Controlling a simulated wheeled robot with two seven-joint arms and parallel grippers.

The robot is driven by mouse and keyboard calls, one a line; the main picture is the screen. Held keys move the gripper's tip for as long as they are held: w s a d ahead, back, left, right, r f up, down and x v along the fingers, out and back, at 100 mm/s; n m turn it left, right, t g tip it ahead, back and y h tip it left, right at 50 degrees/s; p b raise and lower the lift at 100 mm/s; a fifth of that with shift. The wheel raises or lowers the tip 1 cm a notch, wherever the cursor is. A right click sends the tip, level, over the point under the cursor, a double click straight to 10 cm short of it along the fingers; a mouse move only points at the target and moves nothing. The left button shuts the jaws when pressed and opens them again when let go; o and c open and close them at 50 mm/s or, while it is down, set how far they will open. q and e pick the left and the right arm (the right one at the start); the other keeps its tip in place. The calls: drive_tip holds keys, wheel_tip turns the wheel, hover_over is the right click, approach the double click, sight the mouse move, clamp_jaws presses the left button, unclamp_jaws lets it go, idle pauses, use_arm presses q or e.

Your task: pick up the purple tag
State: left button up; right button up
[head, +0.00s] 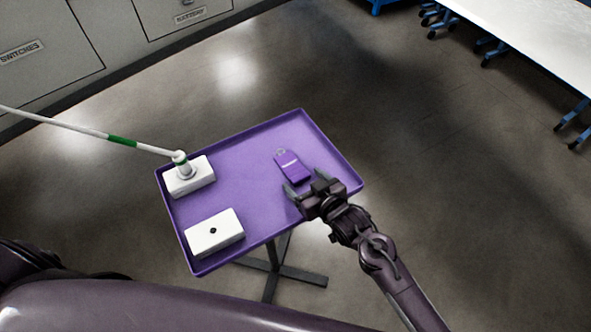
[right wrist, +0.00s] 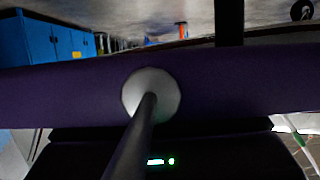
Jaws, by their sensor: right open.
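The purple tag (head: 292,168) lies on the right part of the purple tray (head: 245,178), with a small pale ring or hole at its far end. My right gripper (head: 307,184) is at the tag's near end, its two fingers apart on either side of that end. I cannot tell whether they touch the tag or how high they are above the tray. In the right wrist view a wide dark purple band (right wrist: 60,98) crosses the picture; the tag cannot be made out there. My left gripper is out of view.
A white box (head: 214,233) with a dark dot sits at the tray's near left. Another white block (head: 189,178) at the far left has a white and green rod (head: 122,141) joined to it. The tray stands on a dark stand (head: 272,268). A white table (head: 545,35) is far right.

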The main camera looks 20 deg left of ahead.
drive_tip(key=c, duration=1.5)
wheel_tip(320, 180, up, 20)
drive_tip(key=shift+b, duration=1)
